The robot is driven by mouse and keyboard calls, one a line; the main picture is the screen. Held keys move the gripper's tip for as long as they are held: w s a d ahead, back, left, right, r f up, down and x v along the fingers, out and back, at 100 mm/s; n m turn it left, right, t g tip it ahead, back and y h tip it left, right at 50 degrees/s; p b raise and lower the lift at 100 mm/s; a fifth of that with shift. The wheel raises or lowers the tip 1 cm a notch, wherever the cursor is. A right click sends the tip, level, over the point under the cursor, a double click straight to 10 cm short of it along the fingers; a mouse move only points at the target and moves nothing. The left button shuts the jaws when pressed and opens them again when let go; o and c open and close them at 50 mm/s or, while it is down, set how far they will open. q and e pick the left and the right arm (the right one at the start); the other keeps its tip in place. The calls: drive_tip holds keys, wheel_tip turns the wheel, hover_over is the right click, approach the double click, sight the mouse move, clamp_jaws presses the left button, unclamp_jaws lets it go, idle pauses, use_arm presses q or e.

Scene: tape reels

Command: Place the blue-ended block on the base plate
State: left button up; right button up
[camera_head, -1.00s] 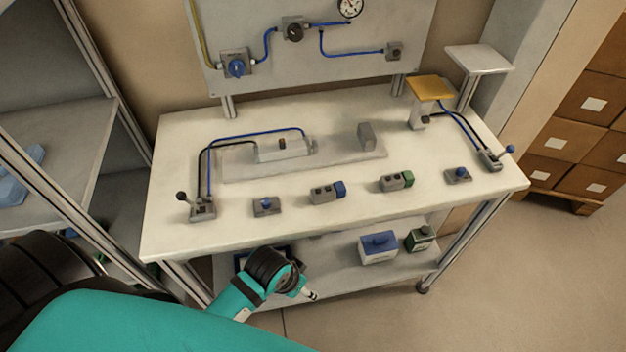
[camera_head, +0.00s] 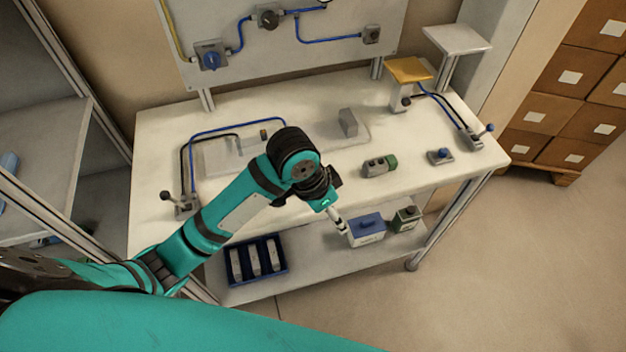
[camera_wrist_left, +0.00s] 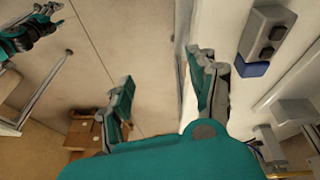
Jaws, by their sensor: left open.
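The blue-ended block (camera_wrist_left: 268,35) is a grey block with two dark round spots and a blue end. It lies on the table in the left wrist view; my arm hides it in the head view. My left gripper (camera_wrist_left: 164,92) is open and empty, with its fingers to the left of the block and apart from it. In the head view my left gripper (camera_head: 340,222) is over the table's front edge. My right gripper (camera_wrist_left: 46,15) seems to show at the wrist view's upper left.
A green-ended block (camera_head: 379,166) and a blue-button box (camera_head: 440,156) stand on the table's right. An upright grey block (camera_head: 347,122) stands on the plate. A lever switch (camera_head: 185,204) is at the left. A blue tray (camera_head: 284,283) sits on the lower shelf.

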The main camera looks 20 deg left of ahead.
use_arm(q)
drive_tip(key=w+a+r+m+g+y, duration=0.25)
drive_tip(key=w+a+r, duration=0.45)
drive_tip(key=w+r, duration=0.45)
drive_tip(key=shift+n+t+y, duration=0.35)
drive_tip(key=shift+n+y, duration=0.1)
drive_tip(key=f+p, duration=0.1)
drive_tip(key=f, duration=0.2)
drive_tip(key=s+f+p, duration=0.1)
drive_tip(key=f, duration=0.3)
drive_tip(key=f+p, duration=0.1)
drive_tip(key=f, duration=0.2)
drive_tip(key=shift+s+d+f, duration=0.1)
drive_tip(key=shift+s+f, duration=0.05)
drive_tip(key=shift+s, duration=0.1)
drive_tip(key=shift+f+p, duration=0.4)
drive_tip(key=shift+f, duration=0.15)
wheel_tip(320, 180, down, 4)
drive_tip(key=shift+s+r+p, duration=0.1)
drive_tip(key=shift+r+p, duration=0.1)
drive_tip(key=shift+p, duration=0.4)
drive_tip(key=shift+f, duration=0.35)
drive_tip(key=shift+c, duration=0.3)
clamp_jaws()
